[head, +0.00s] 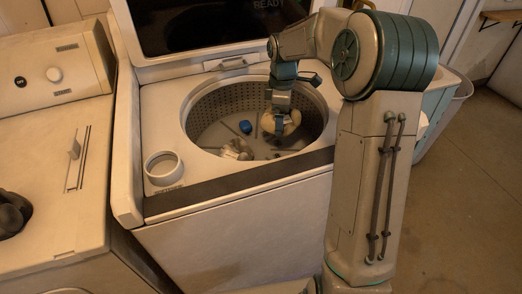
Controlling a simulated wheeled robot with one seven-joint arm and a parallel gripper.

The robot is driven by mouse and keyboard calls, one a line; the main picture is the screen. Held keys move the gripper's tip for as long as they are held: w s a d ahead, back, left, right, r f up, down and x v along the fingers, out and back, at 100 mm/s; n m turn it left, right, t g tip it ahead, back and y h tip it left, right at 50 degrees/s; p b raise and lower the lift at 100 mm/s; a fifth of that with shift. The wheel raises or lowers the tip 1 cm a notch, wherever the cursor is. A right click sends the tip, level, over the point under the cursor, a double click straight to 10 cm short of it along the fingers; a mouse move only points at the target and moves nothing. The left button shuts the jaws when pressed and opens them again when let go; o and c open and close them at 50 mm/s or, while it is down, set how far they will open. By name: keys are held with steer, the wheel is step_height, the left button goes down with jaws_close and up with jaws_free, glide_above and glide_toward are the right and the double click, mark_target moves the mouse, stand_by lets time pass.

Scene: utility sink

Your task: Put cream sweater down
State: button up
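My gripper (279,127) points down inside the open drum of the top-loading washing machine (235,238). A cream bundle (292,121), which looks like the cream sweater, is at the fingertips, inside the drum opening. The fingers overlap the bundle, but I cannot tell whether they are closed on it or whether it touches the drum floor. The perforated drum wall (222,100) shows around the gripper. A second pale crumpled item (237,149) lies near the drum's front side.
A blue cap-like part (246,127) sits at the drum's middle. The raised lid (205,25) stands behind the opening. A round white-rimmed dispenser (163,167) is at the front left corner. Another appliance (50,150) stands at left. Open floor (465,220) lies at right.

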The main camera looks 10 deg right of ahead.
mark_target(278, 146)
step_height(278, 146, down, 9)
steer(key=shift+f+b, duration=0.1)
steer(key=shift+b, duration=0.5)
steer(key=shift+f, duration=0.1)
steer(key=o, duration=0.7)
steer(key=shift+o, duration=0.2)
step_height(278, 146, up, 12)
steer(key=shift+r+p, duration=0.1)
steer(key=shift+p, duration=0.8)
